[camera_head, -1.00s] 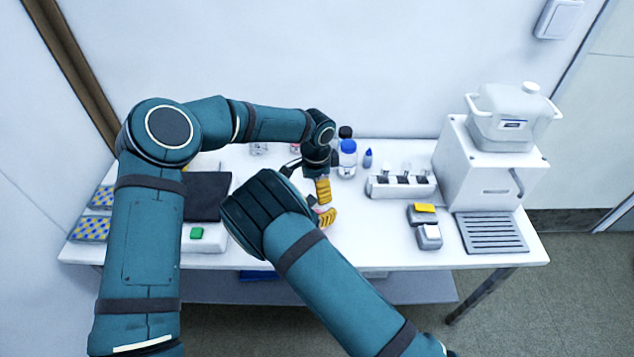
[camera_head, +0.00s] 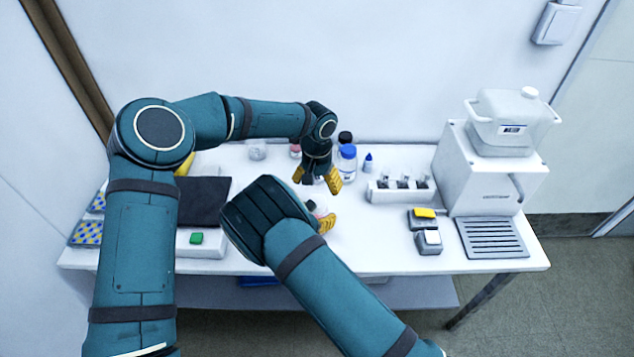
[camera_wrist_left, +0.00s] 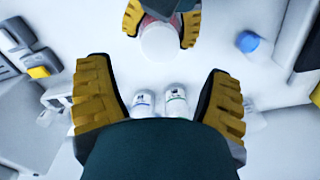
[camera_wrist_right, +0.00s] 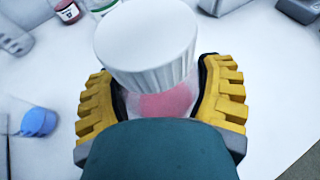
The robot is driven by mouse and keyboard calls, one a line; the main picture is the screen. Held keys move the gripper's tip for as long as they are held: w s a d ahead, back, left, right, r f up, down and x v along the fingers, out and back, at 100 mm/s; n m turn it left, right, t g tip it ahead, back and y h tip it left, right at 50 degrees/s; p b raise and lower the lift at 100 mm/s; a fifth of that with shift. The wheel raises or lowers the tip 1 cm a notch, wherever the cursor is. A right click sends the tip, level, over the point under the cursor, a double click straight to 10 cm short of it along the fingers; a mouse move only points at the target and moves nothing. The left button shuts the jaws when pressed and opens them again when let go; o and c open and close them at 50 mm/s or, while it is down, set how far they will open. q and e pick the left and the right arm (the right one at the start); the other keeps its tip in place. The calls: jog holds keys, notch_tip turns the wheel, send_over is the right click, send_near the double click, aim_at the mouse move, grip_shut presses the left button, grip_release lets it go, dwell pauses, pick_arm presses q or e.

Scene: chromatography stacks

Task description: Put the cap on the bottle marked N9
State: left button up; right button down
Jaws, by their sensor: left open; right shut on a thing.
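My right gripper (camera_head: 325,222) is shut on a small bottle with a pink band (camera_wrist_right: 165,104). A wide white ridged cap (camera_wrist_right: 148,40) sits on top of this bottle. I cannot tell how tightly it sits. No N9 mark is readable. In the left wrist view the cap (camera_wrist_left: 160,42) shows from above, between the right gripper's yellow fingers. My left gripper (camera_head: 317,182) is open and empty, apart from the cap, a little behind and above it in the head view. In the left wrist view its fingers are wide apart.
A blue-capped bottle (camera_head: 347,160), a black-capped bottle (camera_head: 345,138) and a small blue bottle (camera_head: 368,162) stand behind the grippers. A white vial rack (camera_head: 392,195) is to the right, near a dispenser (camera_head: 480,180). A device with a green button (camera_head: 196,238) is left.

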aim_at(317, 201)
pick_arm(q)
jog(key=shift+f, duration=4)
jog(key=c, duration=1.3)
jog(key=m, duration=0.6)
jog(key=shift+m, duration=0.3)
jog(key=o, duration=1.3)
